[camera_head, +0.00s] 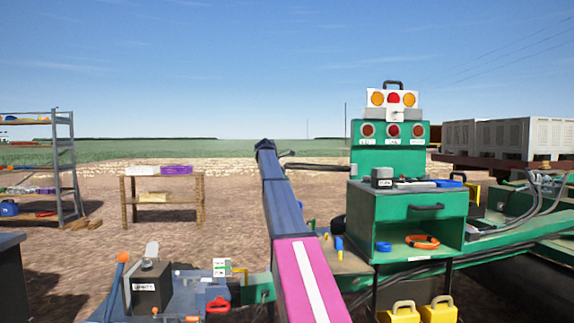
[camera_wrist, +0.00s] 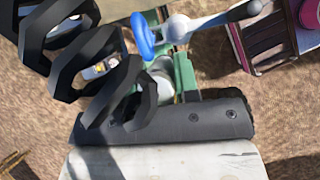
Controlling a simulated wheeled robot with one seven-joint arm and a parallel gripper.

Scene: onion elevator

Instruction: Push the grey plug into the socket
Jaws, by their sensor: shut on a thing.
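In the wrist view a pale grey, flat-faced part with a dark rounded edge and screws fills the bottom; I take it for my gripper (camera_wrist: 165,116). It is shut. A light grey round piece (camera_wrist: 157,84), which looks like the grey plug, sits right against this dark edge, partly covered by it. The fingertips and the plug's front end are hidden. Large black loops, perhaps a coiled cable (camera_wrist: 122,85), hang at the left of the plug. I cannot make out the socket in either view. In the head view I cannot pick out my gripper or the plug.
In the wrist view a blue ring (camera_wrist: 142,36) and a pale blue handle (camera_wrist: 212,24) lie beyond the plug. In the head view a green cabinet (camera_head: 408,207) with lamps stands at the right, before pale crates (camera_head: 490,137). A wooden table (camera_head: 163,188) stands at the left.

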